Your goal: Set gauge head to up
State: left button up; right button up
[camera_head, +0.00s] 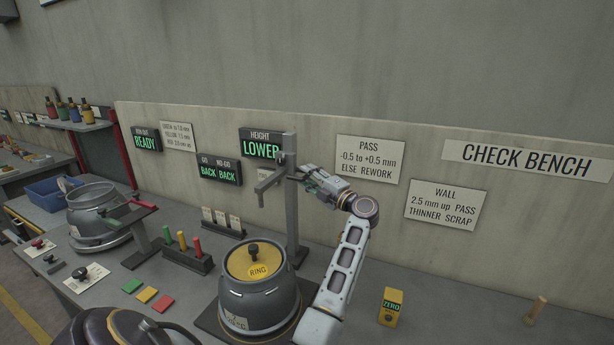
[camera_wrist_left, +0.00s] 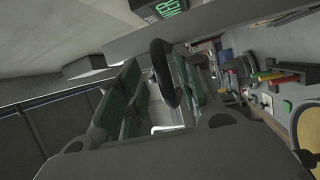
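The gauge stand's grey post (camera_head: 291,215) rises behind the grey ring-topped cylinder (camera_head: 258,300). The gauge head is a grey bar (camera_head: 270,181) reaching left from the post, with a short tip pointing down, clear above the cylinder's yellow "RING" top (camera_head: 257,262). My left gripper (camera_head: 308,178) is at the right side of the post, level with the head. In the left wrist view, a dark curved handle (camera_wrist_left: 163,72) lies between its green-padded fingers (camera_wrist_left: 160,95), which look parted around it. The "HEIGHT" display (camera_head: 262,145) reads "LOWER". My right gripper is not in view.
A yellow "ZERO" block (camera_head: 390,307) stands to the right. Another grey vessel (camera_head: 98,215) is at the far left. The bench's right side is mostly clear.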

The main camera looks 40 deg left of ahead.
pick_arm(q)
jog(key=d, duration=0.6)
jog(key=shift+s+f, duration=0.3)
jog(key=shift+f, duration=0.15)
dwell(0.4)
